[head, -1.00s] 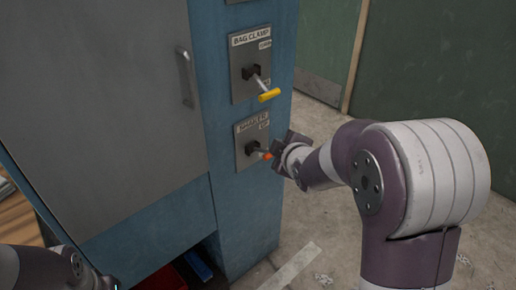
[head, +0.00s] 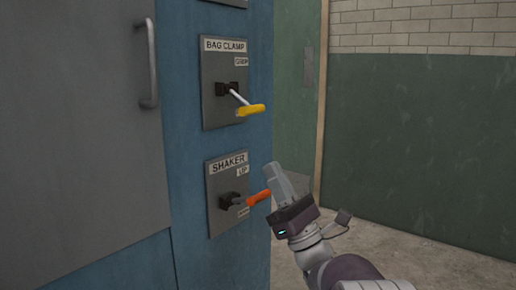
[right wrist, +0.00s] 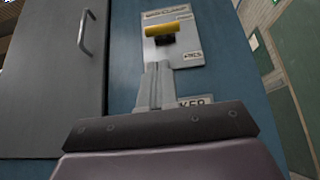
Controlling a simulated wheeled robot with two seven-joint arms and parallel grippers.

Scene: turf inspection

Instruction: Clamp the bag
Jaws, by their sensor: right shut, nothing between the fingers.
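The bag clamp lever has a yellow handle (head: 250,110) on a metal rod. It juts out and slightly down from a grey plate (head: 222,68) marked BAG CLAMP on the blue cabinet post. The yellow handle also shows in the right wrist view (right wrist: 162,31), beyond the fingertips. My right gripper (head: 271,170) is shut and empty. It points up, below the yellow handle and beside the orange shaker handle, apart from the yellow handle. Its fingers also show in the right wrist view (right wrist: 158,68). My left gripper is not in view.
The shaker lever with an orange handle (head: 258,198) sits on a lower plate marked SHAKER, close to my right gripper. A grey cabinet door (head: 75,130) with a bar handle (head: 150,65) is at left. Open floor and a green wall (head: 420,140) lie to the right.

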